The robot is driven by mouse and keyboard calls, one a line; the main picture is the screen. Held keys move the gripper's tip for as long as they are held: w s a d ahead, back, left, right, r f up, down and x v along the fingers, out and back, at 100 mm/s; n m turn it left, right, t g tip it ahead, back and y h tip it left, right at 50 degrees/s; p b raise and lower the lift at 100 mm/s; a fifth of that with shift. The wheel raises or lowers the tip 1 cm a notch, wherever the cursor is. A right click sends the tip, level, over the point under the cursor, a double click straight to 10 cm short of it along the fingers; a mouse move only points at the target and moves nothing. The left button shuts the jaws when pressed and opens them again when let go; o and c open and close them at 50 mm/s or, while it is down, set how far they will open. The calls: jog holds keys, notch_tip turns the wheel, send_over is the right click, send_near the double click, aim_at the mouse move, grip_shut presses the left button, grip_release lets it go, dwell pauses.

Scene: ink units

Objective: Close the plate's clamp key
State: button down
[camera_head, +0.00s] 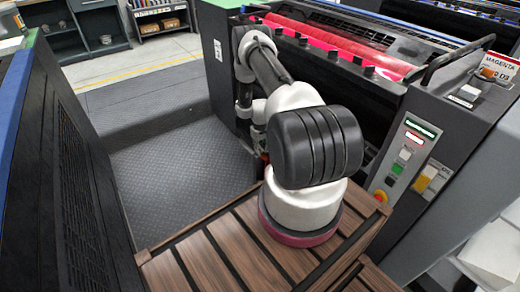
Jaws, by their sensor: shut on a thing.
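The press unit marked MAGENTA (497,68) stands at the right. A long magenta roller (340,42) runs along its open top; I cannot tell whether a plate is on it. Several small black knobs line the dark rail in front of the roller. I cannot make out the clamp key in this view. My arm rises in the middle, bends at the near left end of the press and folds back down beside its side panel. My gripper is hidden behind my own arm links, so its fingers and anything in them do not show.
A control panel (409,158) with lit buttons and a red-yellow stop knob is on the press's near end. A black grab handle (455,60) curves above it. A dark cabinet (50,160) stands at left. The textured metal floor (175,180) between them is clear.

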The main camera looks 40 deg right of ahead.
jog(key=shift+n, duration=0.5)
jog(key=c, duration=1.4)
grip_release()
notch_tip(320, 180, up, 12)
